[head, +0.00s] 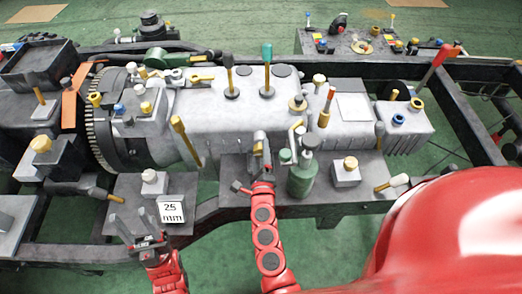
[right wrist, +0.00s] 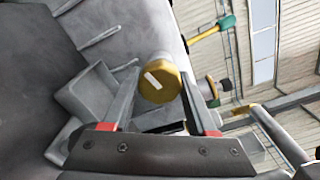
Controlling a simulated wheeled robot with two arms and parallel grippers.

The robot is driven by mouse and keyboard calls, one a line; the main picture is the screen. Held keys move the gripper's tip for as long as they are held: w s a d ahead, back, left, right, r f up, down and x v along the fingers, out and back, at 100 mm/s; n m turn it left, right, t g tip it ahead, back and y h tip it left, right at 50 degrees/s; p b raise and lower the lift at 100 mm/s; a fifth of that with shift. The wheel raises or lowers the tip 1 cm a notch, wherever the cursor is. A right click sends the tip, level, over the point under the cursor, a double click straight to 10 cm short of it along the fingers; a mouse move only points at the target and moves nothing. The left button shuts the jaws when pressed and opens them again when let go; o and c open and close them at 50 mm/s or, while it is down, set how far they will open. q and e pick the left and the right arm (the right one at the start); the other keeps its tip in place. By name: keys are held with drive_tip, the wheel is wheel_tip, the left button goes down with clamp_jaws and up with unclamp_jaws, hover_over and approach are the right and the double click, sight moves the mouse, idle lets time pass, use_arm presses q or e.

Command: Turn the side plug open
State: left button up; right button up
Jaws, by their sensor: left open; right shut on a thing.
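The side plug (right wrist: 160,84) is a round yellow-brown cap with a white stripe, seen end-on in the right wrist view. My right gripper (right wrist: 158,88) has its fingers on either side of the cap and is shut on it. In the head view my right gripper (head: 260,160) is at the front side of the grey housing (head: 215,122), and the plug is hidden there.
A green bottle (head: 302,178) stands close right of my right gripper. A yellow-topped block (head: 346,171) is further right. A white 25 mm sign (head: 171,212) stands near my left gripper. A yellow-handled lever (head: 186,140) leans left of my right gripper. Green floor shows in front.

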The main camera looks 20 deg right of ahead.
drive_tip(key=n+p, duration=0.1)
drive_tip(key=n, duration=0.5)
drive_tip(key=shift+n, duration=0.3)
drive_tip(key=n+p, duration=0.1)
drive_tip(key=n, duration=0.3)
drive_tip(key=shift+r, duration=0.1)
drive_tip(key=shift+n+p, duration=0.55)
drive_tip(key=shift+n, duration=0.95)
drive_tip(key=o, duration=1.4)
drive_tip(key=shift+c, duration=0.2)
